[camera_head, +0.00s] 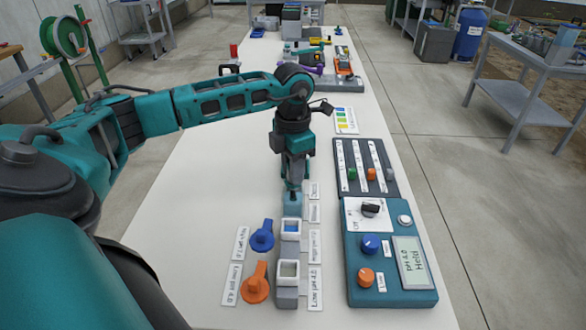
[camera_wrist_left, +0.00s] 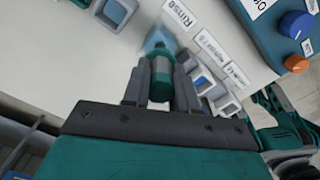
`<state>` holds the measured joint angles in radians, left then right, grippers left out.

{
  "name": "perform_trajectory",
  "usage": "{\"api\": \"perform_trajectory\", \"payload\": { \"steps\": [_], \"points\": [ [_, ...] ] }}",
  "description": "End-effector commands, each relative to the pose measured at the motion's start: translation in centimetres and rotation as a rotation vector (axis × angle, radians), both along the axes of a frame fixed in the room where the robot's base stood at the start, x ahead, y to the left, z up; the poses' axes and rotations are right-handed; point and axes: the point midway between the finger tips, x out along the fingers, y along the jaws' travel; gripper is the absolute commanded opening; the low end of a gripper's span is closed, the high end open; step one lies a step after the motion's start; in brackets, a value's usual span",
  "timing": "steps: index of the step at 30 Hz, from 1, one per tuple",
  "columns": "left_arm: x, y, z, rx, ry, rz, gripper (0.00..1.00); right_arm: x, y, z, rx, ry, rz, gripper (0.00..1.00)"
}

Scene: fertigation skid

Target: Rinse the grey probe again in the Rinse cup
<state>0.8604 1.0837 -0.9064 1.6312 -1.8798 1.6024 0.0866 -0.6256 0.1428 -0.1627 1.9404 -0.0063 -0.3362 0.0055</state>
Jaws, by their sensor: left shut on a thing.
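My left gripper (camera_head: 293,182) points down over the far end of the cup row. In the left wrist view it (camera_wrist_left: 160,85) is shut on an upright probe with a green, dark-banded body (camera_wrist_left: 161,68). The Rinse cup shows in the head view (camera_head: 292,208) right below the gripper. I cannot tell whether the tip is inside the cup. My right gripper is not in view.
Two white-rimmed cups (camera_head: 290,225) (camera_head: 288,268) stand nearer in the row. Blue (camera_head: 262,236) and orange (camera_head: 256,284) caps lie left of them. A teal meter (camera_head: 352,270) with knobs and a display reading "pH 4.0 Held" stands right.

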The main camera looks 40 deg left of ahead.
Motion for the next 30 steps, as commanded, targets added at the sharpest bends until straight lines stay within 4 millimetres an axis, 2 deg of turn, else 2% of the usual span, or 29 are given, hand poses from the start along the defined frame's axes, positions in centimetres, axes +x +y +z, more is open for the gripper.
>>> {"api": "perform_trajectory", "payload": {
  "steps": [1, 13, 22, 30],
  "points": [
    [0.0, 0.0, 0.8, 0.0, -0.001, 0.0, 0.0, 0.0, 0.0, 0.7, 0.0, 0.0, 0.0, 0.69],
    [0.0, 0.0, 4.0, 0.0, -0.001, 0.001, 0.0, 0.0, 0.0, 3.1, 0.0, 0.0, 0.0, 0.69],
    [0.0, 0.0, 6.2, 0.0, -0.002, 0.001, 0.0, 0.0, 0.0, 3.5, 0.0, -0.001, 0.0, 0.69],
    [0.0, 0.0, 6.4, 0.001, 0.0, 0.001, 0.0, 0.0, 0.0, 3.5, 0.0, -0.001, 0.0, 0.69]
  ]
}}
